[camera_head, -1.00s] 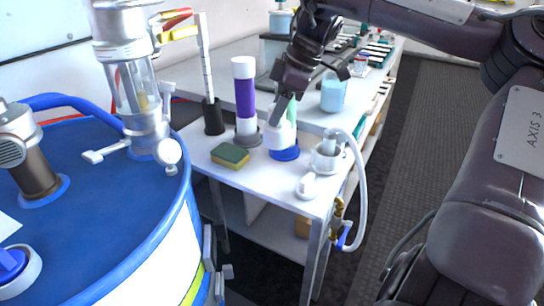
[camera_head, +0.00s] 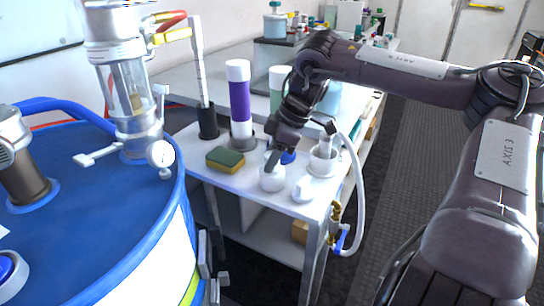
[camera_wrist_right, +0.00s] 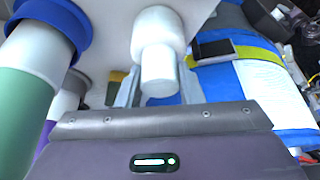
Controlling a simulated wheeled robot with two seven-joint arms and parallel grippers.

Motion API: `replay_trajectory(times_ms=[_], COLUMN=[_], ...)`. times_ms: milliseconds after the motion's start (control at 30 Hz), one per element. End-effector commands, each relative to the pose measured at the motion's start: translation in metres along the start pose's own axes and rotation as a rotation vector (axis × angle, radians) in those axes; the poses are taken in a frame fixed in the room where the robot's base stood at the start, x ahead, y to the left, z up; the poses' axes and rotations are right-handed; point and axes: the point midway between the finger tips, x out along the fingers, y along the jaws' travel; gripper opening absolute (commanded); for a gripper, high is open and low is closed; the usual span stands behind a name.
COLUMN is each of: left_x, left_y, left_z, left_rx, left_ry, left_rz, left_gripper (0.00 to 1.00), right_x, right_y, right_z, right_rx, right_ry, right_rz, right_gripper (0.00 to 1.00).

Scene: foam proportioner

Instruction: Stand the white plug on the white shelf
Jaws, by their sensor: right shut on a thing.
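My right gripper (camera_head: 272,160) points down over the near part of the white-topped bench (camera_head: 225,178). It is shut on the white plug (camera_head: 272,180), a pale stubby cylinder seen just below the fingers. In the right wrist view the plug (camera_wrist_right: 158,45) shows a wide rounded end and a narrower end between the fingers (camera_wrist_right: 158,90). The plug looks upright and close to the white surface; I cannot tell whether it touches. A lower white shelf (camera_head: 265,240) shows under the top. My left gripper is out of view.
A green-and-yellow sponge (camera_head: 225,160) lies left of the plug. A purple tube (camera_head: 240,105) and a green tube (camera_head: 277,88) stand behind. A small white piece (camera_head: 303,190) and a white cup with a hose (camera_head: 324,158) are at the right. A blue drum (camera_head: 95,225) fills the left.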

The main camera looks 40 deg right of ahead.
Motion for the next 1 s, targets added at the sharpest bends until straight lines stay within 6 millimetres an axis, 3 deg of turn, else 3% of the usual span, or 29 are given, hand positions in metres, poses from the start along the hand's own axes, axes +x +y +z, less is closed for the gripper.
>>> replay_trajectory(times_ms=[67, 100, 233, 500, 633, 1000], left_x=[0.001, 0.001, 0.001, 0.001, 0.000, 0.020], left_y=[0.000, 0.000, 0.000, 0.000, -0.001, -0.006], left_z=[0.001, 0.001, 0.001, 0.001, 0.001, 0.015], left_rx=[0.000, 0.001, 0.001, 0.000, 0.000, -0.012], left_ry=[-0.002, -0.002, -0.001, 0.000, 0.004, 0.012], left_rz=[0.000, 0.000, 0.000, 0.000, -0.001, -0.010], left_gripper=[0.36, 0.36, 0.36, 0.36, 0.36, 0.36], right_x=[0.001, 0.001, 0.000, 0.000, -0.010, -0.085], right_y=[0.000, 0.000, 0.000, 0.000, 0.001, 0.001], right_z=[0.000, 0.000, 0.000, 0.000, -0.002, -0.001], right_rx=[0.000, 0.000, 0.000, 0.000, -0.002, 0.000], right_ry=[0.000, 0.000, 0.000, 0.000, 0.002, 0.001], right_rz=[0.000, 0.000, 0.000, 0.000, 0.003, 0.005], right_gripper=[0.00, 0.39, 0.55, 0.55, 0.55, 0.55])
